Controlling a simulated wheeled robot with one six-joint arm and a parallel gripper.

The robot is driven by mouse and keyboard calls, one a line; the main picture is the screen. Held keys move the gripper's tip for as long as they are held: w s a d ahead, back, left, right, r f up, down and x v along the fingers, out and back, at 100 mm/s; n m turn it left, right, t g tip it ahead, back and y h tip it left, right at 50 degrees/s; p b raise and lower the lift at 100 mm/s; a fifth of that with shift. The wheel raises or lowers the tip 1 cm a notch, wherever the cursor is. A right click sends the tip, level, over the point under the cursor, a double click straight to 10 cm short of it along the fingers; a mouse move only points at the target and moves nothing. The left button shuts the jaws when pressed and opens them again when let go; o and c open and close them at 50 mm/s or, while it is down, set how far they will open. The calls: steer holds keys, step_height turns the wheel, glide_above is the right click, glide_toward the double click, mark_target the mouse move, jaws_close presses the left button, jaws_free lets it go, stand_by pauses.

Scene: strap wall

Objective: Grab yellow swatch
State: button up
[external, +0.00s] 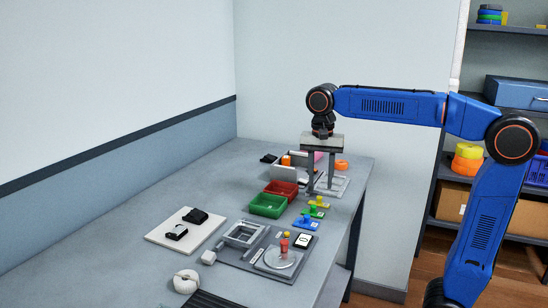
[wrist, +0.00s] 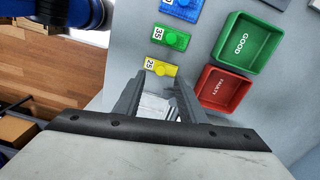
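The yellow swatch (wrist: 159,68), a small flat block with a knob and a label reading 25, lies on the table in the wrist view. In the external view the yellow swatch (external: 319,204) is the farthest of a row of coloured blocks. My gripper (wrist: 158,90) is open and empty, its fingers pointing down. In the wrist view the fingertips appear just short of the yellow swatch, with part of a pale framed item between them. In the external view my gripper (external: 321,184) is above and beyond the swatch. The exact height gap is unclear.
A green block (wrist: 171,38) labelled 35 and a blue block (wrist: 183,8) continue the row. A red FAULTY tray (wrist: 225,88) and a green GOOD tray (wrist: 247,42) stand close to the right. A pale frame (external: 339,187) lies beneath the gripper. The table edge is close by.

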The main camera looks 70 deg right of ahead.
mark_target(320, 197)
steer(key=shift+f, duration=2.85)
jaws_close()
